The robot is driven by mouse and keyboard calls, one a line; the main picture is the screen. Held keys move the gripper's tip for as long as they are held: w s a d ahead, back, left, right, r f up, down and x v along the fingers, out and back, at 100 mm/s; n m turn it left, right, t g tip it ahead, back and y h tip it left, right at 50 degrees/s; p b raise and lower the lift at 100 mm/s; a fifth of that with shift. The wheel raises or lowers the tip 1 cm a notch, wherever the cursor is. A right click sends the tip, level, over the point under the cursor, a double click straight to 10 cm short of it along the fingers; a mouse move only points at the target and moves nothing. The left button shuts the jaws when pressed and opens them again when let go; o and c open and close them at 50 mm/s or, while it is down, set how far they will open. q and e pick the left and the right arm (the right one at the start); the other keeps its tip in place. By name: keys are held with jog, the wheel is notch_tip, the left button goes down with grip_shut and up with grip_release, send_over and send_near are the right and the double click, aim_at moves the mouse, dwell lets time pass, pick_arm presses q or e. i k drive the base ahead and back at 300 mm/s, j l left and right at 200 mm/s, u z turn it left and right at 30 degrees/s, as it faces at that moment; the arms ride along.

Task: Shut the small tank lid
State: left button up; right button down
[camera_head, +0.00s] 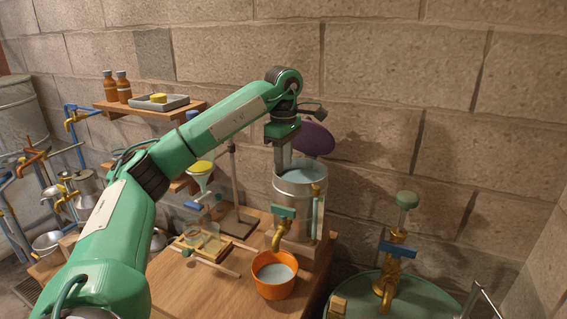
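The small tank (291,189) is a metal cylinder on the wooden table, with liquid visible inside its open top. Its purple lid (316,140) stands raised at the back of the rim, tilted up toward the wall. My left gripper (283,172) points down at the rim's left side, in front of and left of the lid. Its fingers overlap in this view, so their gap is unclear, and I cannot tell whether they touch the tank. No held thing shows. My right gripper is not in view.
An orange bowl (273,287) of liquid sits below the tank's brass tap (279,238). A wooden frame (190,246) with glassware lies left of it. A shelf (128,108) with brown bottles hangs back left.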

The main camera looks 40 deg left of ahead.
aim_at(314, 140)
jog(key=u, duration=1.25)
